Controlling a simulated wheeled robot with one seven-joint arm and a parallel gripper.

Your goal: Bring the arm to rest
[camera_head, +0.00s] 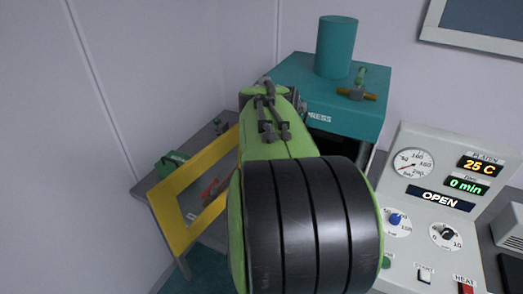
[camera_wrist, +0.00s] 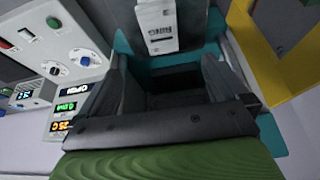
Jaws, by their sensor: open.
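My arm, green with a black ribbed section, reaches forward across the middle of the head view. It hides my gripper there and part of the press. In the wrist view my gripper (camera_wrist: 166,75) is open, with its two grey fingers apart and nothing visible held between them. Beyond the fingers is the teal press (camera_wrist: 125,45), with a dark opening and a pale block with printed text (camera_wrist: 157,25). In the head view the teal press (camera_head: 370,115) stands behind my arm, with a teal cylinder (camera_head: 336,48) on top.
A yellow frame (camera_head: 170,225) stands close to my arm's left, by a grey table with a green item (camera_head: 172,163) and a red item (camera_head: 210,190). At right, a control panel (camera_head: 407,220) reads 25 C, 0 min and OPEN. Walls close off the back and left.

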